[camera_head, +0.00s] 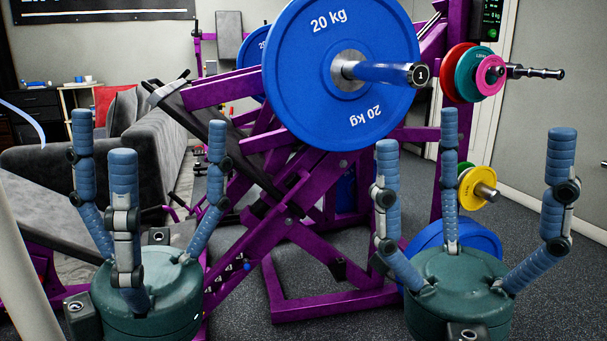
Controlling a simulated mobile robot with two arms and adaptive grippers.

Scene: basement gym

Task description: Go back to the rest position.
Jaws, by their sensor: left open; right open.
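My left gripper (155,150) is at the lower left of the head view, its blue-grey fingers pointing up and spread apart. It is open and empty. My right gripper (470,165) is at the lower right, also with its fingers up and spread. It is open and empty. Both stand in front of a purple weight machine (285,200). A large blue 20 kg plate (300,90) sits on the machine's bar sleeve (385,73), above and between the two grippers. Neither gripper visibly holds anything.
Red (455,62), teal (470,85) and pink (491,75) plates hang at the upper right. A yellow plate (468,190) is behind my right gripper. A grey sofa (110,150) stands at the left. Dark floor (555,285) is clear at the right.

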